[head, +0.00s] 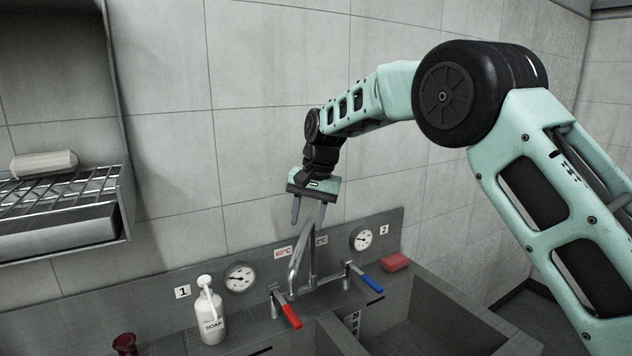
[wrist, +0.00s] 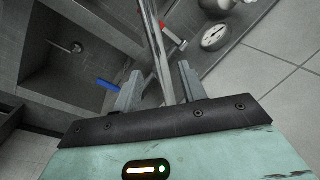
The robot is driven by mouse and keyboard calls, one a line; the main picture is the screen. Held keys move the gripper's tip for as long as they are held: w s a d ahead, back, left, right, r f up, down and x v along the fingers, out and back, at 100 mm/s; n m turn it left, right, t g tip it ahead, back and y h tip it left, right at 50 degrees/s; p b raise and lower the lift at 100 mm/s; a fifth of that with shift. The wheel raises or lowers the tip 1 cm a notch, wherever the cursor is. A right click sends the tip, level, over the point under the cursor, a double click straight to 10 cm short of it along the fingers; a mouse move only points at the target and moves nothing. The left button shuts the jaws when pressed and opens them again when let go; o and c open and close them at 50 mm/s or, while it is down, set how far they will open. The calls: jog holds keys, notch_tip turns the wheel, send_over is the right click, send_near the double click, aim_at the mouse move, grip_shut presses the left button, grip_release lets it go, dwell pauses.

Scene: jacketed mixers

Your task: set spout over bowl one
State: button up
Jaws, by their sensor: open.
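The metal spout (head: 297,262) rises from the sink's back ledge between a red lever (head: 289,313) and a blue lever (head: 366,281). Its free end comes down toward the front left; I cannot tell which bowl it lies over. My gripper (head: 309,213) is open at the top of the spout, fingers pointing down. In the wrist view the spout (wrist: 156,50) runs between the two fingers (wrist: 158,84), with gaps beside it; contact is unclear. Plate "1" (head: 182,292) marks the left side and plate "2" (head: 384,230) the right. The right bowl (head: 440,325) shows in part; the left bowl is mostly cut off below.
A soap bottle (head: 211,312) stands left of the red lever, near a gauge (head: 240,277). A second gauge (head: 363,239) and a red block (head: 396,262) are at the right. A dark red object (head: 124,344) is at lower left. A wire rack (head: 60,190) hangs on the left wall.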

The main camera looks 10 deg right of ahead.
notch_tip(320, 180, up, 12)
jog(key=d+b, duration=0.1)
jog(key=d, duration=0.1)
jog(key=shift+s+d+r+b, duration=0.15)
jog(key=shift+s+r+b, duration=0.1)
jog(key=shift+s+b, duration=0.15)
jog(key=s+a+f+n+b, duration=0.4)
jog(key=s+f, duration=0.3)
jog(key=s, duration=0.5)
jog(key=s+d+f+n+b, duration=0.1)
jog(key=s+f+n, duration=0.1)
jog(key=s+f, duration=0.4)
jog(key=s+d+f+n+h+b, duration=0.1)
jog(key=s+f+n, duration=0.2)
jog(key=s, duration=1.1)
jog(key=s+d+f+n, duration=0.1)
jog(key=s+f+n, duration=0.1)
jog(key=s+f, duration=0.7)
jog(key=shift+s+d+f+n+g+b, duration=0.25)
jog(key=shift+s+n+g+b, duration=0.15)
jog(key=shift+s, duration=0.5)
